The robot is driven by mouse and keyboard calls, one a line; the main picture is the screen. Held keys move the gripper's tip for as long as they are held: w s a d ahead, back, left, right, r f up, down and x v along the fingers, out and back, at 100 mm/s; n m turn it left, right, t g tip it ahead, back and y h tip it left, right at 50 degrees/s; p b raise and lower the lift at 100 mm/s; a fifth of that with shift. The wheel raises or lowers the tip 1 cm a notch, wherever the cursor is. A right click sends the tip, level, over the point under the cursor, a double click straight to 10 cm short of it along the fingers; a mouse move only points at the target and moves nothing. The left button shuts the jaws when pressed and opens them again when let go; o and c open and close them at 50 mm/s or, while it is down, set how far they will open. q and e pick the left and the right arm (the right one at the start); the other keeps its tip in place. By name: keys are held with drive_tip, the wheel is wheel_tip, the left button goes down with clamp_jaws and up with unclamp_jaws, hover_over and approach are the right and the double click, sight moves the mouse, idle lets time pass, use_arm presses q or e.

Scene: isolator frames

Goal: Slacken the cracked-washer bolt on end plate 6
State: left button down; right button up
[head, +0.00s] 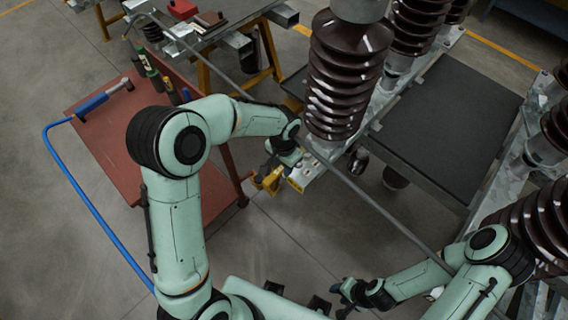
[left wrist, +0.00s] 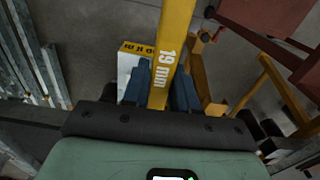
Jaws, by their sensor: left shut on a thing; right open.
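My left gripper (head: 277,168) is shut on a yellow tool marked "19 mm" (left wrist: 172,50), held between its blue fingers in the left wrist view. In the head view the yellow tool (head: 268,181) is beside the near end of the steel frame under the brown insulator. A steel end plate (head: 312,174) with a yellow label (head: 296,185) is just right of the tool; I cannot tell if they touch. The plate number, the bolt and any cracked washer cannot be made out. My right gripper (head: 343,294) is open and empty, low in the picture, away from the plate.
A brown ribbed insulator (head: 345,75) rises over the plate. A long grey bar (head: 385,213) runs diagonally past it. A red table (head: 95,110) at left carries a blue-handled tool (head: 100,102) and several bottles. A dark platform (head: 445,125) is at right.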

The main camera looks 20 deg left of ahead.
use_arm(q)
drive_tip(key=shift+w+r, duration=0.15)
drive_tip(key=shift+w, duration=0.3)
wheel_tip(320, 180, down, 4)
drive_tip(key=shift+s+r+b, duration=0.1)
drive_tip(key=shift+r+b, duration=0.05)
drive_tip(key=shift+b, duration=0.65)
use_arm(e)
drive_tip(key=shift+s+a+f, duration=0.1)
drive_tip(key=shift+s+f, duration=0.15)
drive_tip(key=shift+f, duration=0.25)
drive_tip(key=shift+s+a+f, duration=0.1)
drive_tip(key=shift+s+f, duration=0.1)
drive_tip(key=shift+f, duration=0.25)
drive_tip(key=shift+f, duration=0.15)
use_arm(q)
drive_tip(key=shift+f+b, duration=0.85)
drive_tip(key=shift+f, duration=0.35)
use_arm(e)
drive_tip(key=shift+s+f, duration=0.5)
drive_tip(key=shift+f, duration=0.4)
